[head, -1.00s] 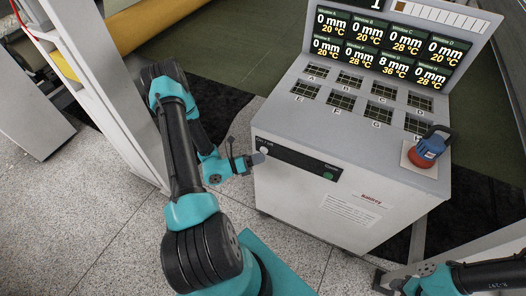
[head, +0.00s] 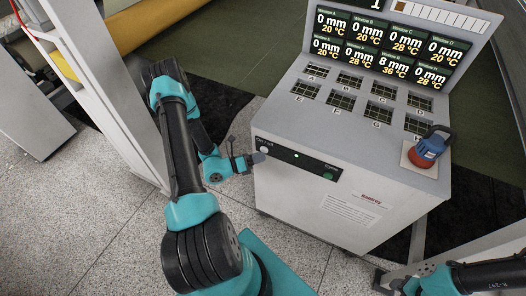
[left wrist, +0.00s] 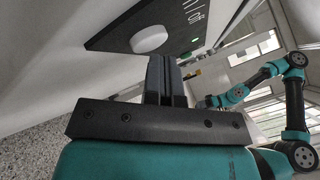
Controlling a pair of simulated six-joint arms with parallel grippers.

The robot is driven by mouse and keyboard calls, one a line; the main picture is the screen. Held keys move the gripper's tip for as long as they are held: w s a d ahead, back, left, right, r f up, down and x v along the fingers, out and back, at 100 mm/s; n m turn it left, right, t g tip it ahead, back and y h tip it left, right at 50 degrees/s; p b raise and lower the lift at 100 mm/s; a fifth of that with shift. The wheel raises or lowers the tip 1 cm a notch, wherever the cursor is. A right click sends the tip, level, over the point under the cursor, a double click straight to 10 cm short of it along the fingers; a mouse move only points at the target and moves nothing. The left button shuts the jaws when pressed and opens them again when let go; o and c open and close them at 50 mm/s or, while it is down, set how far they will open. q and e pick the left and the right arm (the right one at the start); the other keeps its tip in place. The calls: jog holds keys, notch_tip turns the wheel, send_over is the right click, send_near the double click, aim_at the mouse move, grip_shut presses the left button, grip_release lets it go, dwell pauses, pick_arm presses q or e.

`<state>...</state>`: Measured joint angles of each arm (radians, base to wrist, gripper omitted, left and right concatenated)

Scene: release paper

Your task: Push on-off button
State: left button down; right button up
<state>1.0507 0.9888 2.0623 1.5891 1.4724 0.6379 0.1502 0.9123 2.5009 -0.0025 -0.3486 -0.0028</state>
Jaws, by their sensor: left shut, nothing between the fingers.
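The white round on-off button (head: 264,150) sits at the left end of a black panel (head: 312,163) on the grey cabinet's front. It shows as a white disc in the left wrist view (left wrist: 149,39). My left gripper (head: 257,158) is shut and empty, with its tips right by the button. In the left wrist view the shut fingers (left wrist: 163,70) end just short of the disc's edge; I cannot tell whether they touch it. A small green light (head: 296,155) glows on the panel. My right gripper (head: 384,283) is at the bottom right, partly cut off.
The cabinet (head: 300,195) carries a display (head: 388,45), several gridded windows and a red-and-blue handled tool (head: 428,148) on top. A green button (head: 328,176) is at the panel's right end. A white post (head: 115,90) stands left of my left arm.

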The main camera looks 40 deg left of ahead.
pick_arm(q)
jog(key=shift+s+d, duration=0.1)
jog(key=shift+s, duration=0.15)
jog(key=s, duration=0.2)
jog(key=s+d, duration=0.1)
jog(key=s, duration=0.2)
jog(key=shift+s+d, duration=0.35)
dwell(0.3)
